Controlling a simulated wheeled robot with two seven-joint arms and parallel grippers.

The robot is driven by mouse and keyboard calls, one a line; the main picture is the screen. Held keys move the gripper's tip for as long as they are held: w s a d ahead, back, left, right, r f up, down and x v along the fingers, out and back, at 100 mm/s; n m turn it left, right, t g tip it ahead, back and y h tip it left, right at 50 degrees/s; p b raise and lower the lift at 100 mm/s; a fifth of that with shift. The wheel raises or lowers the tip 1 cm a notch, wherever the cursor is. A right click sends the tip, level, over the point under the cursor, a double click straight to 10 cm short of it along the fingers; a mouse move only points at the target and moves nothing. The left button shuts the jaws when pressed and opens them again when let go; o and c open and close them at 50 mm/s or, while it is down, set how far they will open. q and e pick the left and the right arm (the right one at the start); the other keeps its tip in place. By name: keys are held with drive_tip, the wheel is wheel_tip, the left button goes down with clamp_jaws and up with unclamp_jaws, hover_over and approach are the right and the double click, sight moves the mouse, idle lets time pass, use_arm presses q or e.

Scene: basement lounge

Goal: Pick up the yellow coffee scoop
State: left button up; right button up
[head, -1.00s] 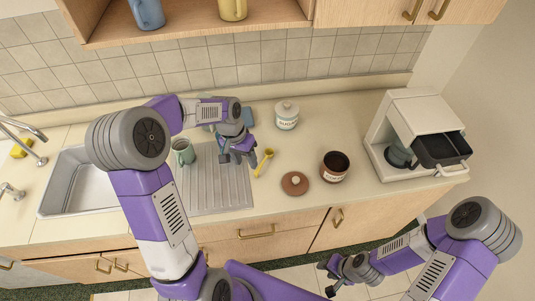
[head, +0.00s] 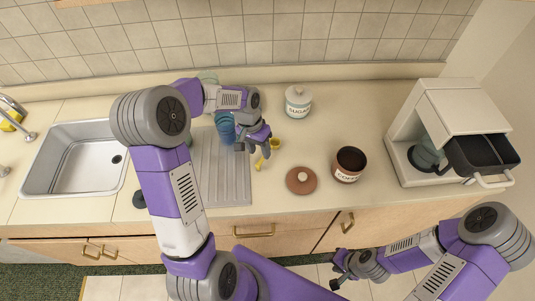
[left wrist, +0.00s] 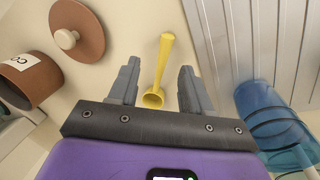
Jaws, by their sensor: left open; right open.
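The yellow coffee scoop (left wrist: 161,68) lies on the counter; in the left wrist view its handle points up and its bowl is low, between my open fingers. In the head view the scoop (head: 274,144) shows partly, beside my left gripper (head: 257,146), which hides some of it. My left gripper in the left wrist view (left wrist: 158,88) is open, with one finger on each side of the scoop and gaps to both. My right gripper (head: 335,272) is low in front of the counter, away from the scoop; its fingers are small there.
A brown lid (head: 301,181) and an open brown coffee jar (head: 349,164) stand right of the scoop, with a sugar jar (head: 298,101) behind. A ribbed drainboard (head: 222,180) with a blue cup (head: 225,127) lies left. A coffee maker (head: 455,130) stands at right.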

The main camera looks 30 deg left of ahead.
sight(262, 157)
use_arm(q)
drive_tip(key=f, duration=0.4)
drive_tip(key=shift+w+d+f, duration=0.2)
drive_tip(key=shift+w+f, duration=0.2)
clamp_jaws()
